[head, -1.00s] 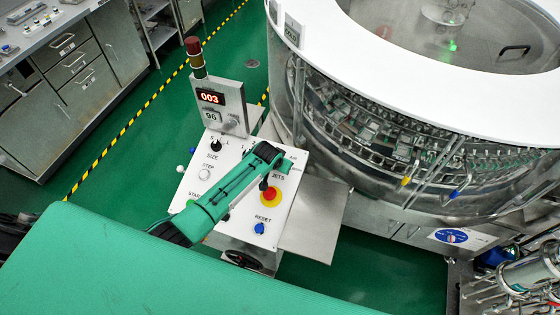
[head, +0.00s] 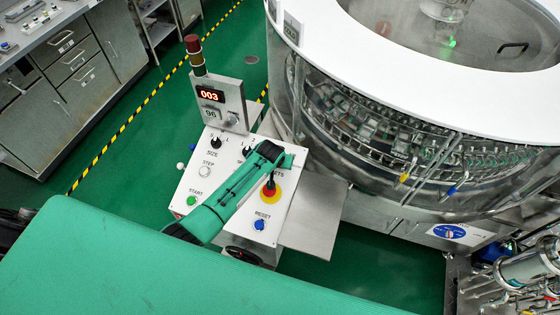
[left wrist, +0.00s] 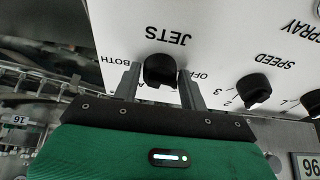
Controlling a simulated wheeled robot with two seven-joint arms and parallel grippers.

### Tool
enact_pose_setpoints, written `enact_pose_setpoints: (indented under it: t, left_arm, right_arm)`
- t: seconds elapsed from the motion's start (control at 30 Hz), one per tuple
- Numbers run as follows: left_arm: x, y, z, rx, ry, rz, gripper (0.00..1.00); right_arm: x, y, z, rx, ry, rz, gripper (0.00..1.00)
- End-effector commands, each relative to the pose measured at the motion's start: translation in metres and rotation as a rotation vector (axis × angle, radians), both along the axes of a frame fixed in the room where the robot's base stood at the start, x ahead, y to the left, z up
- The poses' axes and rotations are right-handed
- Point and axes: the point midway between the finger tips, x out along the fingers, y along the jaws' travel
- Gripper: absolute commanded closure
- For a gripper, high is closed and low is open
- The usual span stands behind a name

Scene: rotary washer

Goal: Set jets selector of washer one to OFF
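The white control panel (head: 187,180) stands beside the round washer (head: 400,130). Its black JETS selector knob (left wrist: 160,70) shows in the left wrist view, with BOTH printed on its left and OFF on its right. My left gripper (left wrist: 160,85) has one finger on each side of this knob, with narrow gaps; it looks open, and contact cannot be made out. A small pale mark shows at the knob's lower edge, but its exact setting is unclear. In the head view my green left arm (head: 232,190) covers the knob and part of the JETS label. My right gripper is out of view.
The SPEED knob (left wrist: 254,89) is close to the right finger in the wrist view. A red emergency button on a yellow base (head: 271,192), a blue RESET knob (head: 260,224) and a green START button (head: 191,200) are near my arm. A display box (head: 218,103) rises behind.

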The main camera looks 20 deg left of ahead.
Motion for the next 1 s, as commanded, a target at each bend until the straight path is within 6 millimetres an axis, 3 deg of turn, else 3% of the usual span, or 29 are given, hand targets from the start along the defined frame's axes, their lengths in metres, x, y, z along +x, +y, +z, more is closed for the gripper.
enact_pose_setpoints:
  t: [0.07, 0.5, 1.0]
  left_arm:
    - [0.0, 0.0, 0.0, 0.0, 0.0, 0.0, 0.41]
    - [-0.004, 0.0, 0.006, 0.0, -0.001, -0.001, 0.41]
    - [-0.038, 0.001, 0.065, 0.0, -0.003, -0.001, 0.41]
  right_arm:
    - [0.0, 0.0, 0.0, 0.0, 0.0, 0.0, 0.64]
    - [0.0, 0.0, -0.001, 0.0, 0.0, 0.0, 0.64]
    - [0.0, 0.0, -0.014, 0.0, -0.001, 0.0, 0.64]
